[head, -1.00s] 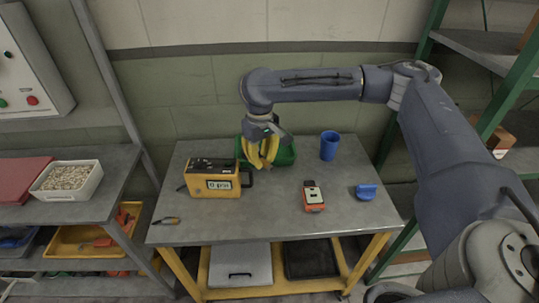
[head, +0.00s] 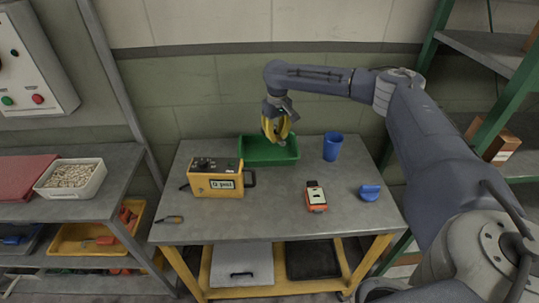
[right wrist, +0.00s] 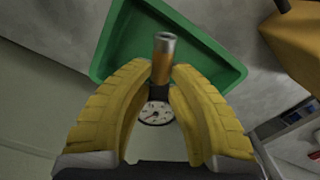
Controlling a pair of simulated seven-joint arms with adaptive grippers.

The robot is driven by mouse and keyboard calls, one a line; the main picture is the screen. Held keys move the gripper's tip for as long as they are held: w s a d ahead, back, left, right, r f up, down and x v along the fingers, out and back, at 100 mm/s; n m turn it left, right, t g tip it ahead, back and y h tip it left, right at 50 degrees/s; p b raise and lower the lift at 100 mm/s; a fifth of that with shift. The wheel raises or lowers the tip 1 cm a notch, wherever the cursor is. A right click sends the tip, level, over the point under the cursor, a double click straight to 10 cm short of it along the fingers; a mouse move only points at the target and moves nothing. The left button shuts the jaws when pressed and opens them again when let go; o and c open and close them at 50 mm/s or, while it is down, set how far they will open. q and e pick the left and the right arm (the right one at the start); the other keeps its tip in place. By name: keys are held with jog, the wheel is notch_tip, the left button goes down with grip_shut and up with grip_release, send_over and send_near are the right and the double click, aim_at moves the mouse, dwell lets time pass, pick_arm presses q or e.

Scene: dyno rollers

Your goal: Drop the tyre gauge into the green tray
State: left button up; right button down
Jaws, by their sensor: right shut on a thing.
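The tyre gauge shows in the right wrist view, with a metal-tipped stem (right wrist: 163,60) and a round white dial (right wrist: 155,113). My right gripper (head: 274,138) has yellow padded fingers and is shut on the gauge; its fingers also show in the right wrist view (right wrist: 160,82). The green tray (head: 268,158) stands at the back middle of the table. The gripper and gauge are above the tray, clear of its floor. In the right wrist view the tray (right wrist: 101,62) lies beyond the stem. My left gripper is not in view.
A yellow box with a display (head: 216,183) stands left of the tray. A blue cup (head: 332,147) stands to its right. An orange-and-white device (head: 316,196), a blue item (head: 369,192) and a small tool (head: 170,219) lie nearer the front. The table's front middle is clear.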

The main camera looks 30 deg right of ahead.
jog(key=shift+f, duration=2.2)
jog(key=c, duration=1.2)
grip_release()
jog(key=shift+c, duration=0.2)
notch_tip(320, 180, up, 12)
jog(key=shift+f, duration=0.1)
